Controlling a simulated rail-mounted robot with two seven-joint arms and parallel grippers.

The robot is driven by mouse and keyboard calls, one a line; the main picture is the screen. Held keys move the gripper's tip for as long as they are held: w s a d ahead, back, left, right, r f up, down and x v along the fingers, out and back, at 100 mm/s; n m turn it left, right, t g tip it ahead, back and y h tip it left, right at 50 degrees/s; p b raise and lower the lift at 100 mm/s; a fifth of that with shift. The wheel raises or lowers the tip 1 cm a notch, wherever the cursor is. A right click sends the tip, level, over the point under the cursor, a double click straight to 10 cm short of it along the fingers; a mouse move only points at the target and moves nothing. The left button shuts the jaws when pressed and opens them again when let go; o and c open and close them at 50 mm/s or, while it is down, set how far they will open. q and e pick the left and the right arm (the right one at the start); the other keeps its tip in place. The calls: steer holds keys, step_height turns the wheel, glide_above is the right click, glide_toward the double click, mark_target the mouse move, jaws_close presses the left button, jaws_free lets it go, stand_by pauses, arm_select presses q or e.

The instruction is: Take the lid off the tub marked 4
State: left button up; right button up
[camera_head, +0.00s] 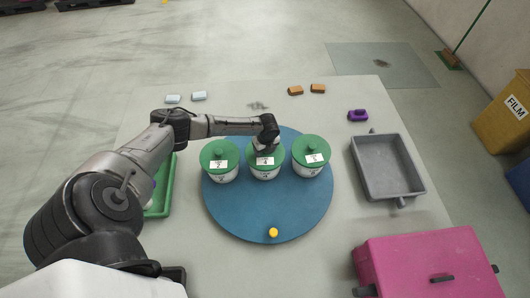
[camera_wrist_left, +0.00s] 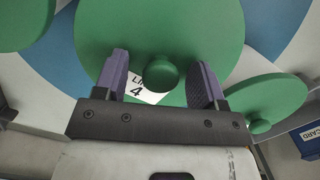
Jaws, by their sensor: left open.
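Three white tubs with green lids stand on a blue turntable (camera_head: 245,222). The middle tub (camera_head: 266,174) has a green lid (camera_head: 278,157) with a label. My left gripper (camera_head: 267,143) is over the middle tub. In the left wrist view the gripper (camera_wrist_left: 163,66) is open, with one finger on each side of the lid's round knob (camera_wrist_left: 160,73). Gaps show between the knob and both fingers. My right gripper is not in view.
Other lidded tubs stand close on the left (camera_head: 220,170) and right (camera_head: 309,166). A yellow knob (camera_head: 273,232) sits at the turntable's front. A grey tray (camera_head: 412,178), a magenta box (camera_head: 425,262) and a purple object (camera_head: 358,115) are at right; a green tray (camera_head: 163,200) is at left.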

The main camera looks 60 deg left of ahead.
arm_select(q)
steer(key=shift+c, duration=0.2)
steer(key=c, duration=1)
steer(key=shift+o, duration=0.2)
steer(key=shift+r, duration=0.1)
